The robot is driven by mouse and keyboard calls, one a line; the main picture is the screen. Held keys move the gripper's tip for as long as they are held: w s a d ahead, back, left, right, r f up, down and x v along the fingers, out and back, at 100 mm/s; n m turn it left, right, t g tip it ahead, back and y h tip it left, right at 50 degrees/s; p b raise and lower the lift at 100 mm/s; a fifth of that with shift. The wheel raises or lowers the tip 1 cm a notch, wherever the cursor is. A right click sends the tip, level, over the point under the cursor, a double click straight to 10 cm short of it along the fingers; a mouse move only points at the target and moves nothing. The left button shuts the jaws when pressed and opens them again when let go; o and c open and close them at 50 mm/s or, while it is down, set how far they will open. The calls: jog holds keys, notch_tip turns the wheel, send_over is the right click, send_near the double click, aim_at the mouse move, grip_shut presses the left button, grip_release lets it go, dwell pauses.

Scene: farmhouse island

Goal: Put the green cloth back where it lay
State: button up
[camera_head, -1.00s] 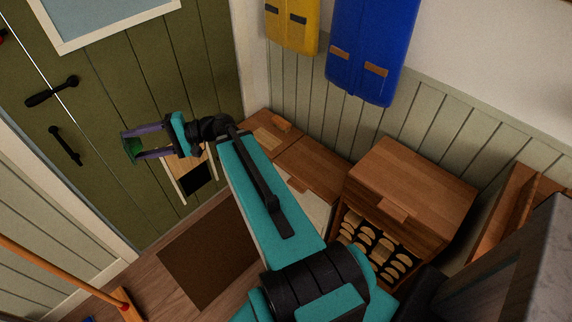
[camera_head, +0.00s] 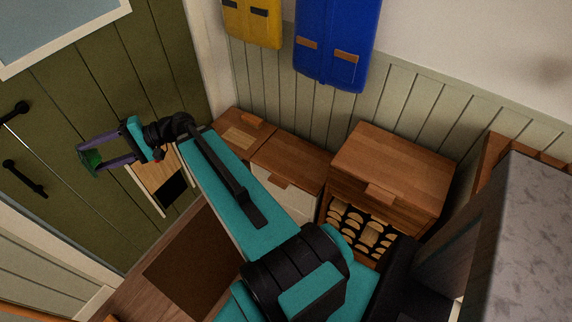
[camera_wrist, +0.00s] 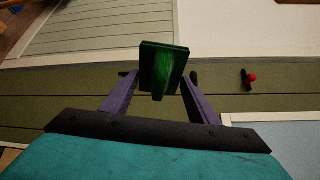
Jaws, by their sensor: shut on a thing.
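The green cloth (camera_wrist: 163,70) shows in the wrist view as a dark green, folded piece between the two purple fingers of my gripper (camera_wrist: 160,82). In the head view the green cloth (camera_head: 92,160) is small and partly hidden by the fingers. My gripper (camera_head: 95,155) is shut on it and holds it in the air in front of the green door, at the left. The cloth touches no surface that I can see.
A green door (camera_head: 70,100) with black handles stands behind my gripper. A wooden cabinet (camera_head: 395,165) with shelves of sliced pieces and a lower wooden bench (camera_head: 290,160) line the wall. Blue (camera_head: 335,40) and yellow (camera_head: 253,20) hanging items are above. A grey worktop (camera_head: 520,230) is at right. A brown mat (camera_head: 190,260) lies on the floor.

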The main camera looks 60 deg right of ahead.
jog(key=s+d+f+n+g+h+b, duration=0.3)
jog(key=d+f+b, duration=0.5)
jog(key=d+f, duration=0.6)
jog(key=s+d+f+n+g+h+b, duration=0.15)
jog(key=d+f+h+b, duration=0.65)
jog(key=d, duration=0.9)
jog(key=s+d+f+n+h+b, duration=0.1)
jog(key=s+d+f+b, duration=0.4)
jog(key=s+d, duration=0.5)
jog(key=s+d+f+n+h+b, duration=0.2)
jog(key=s+d+f+b, duration=0.4)
jog(key=d, duration=1.1)
jog(key=s+f+n+g, duration=0.1)
jog(key=s+f, duration=0.3)
jog(key=s, duration=0.1)
jog(key=shift+s+d+f, duration=0.15)
jog(key=shift+s, duration=0.15)
jog(key=shift+f, duration=0.15)
jog(key=shift+f+b, duration=0.55)
jog(key=shift+f, duration=1.85)
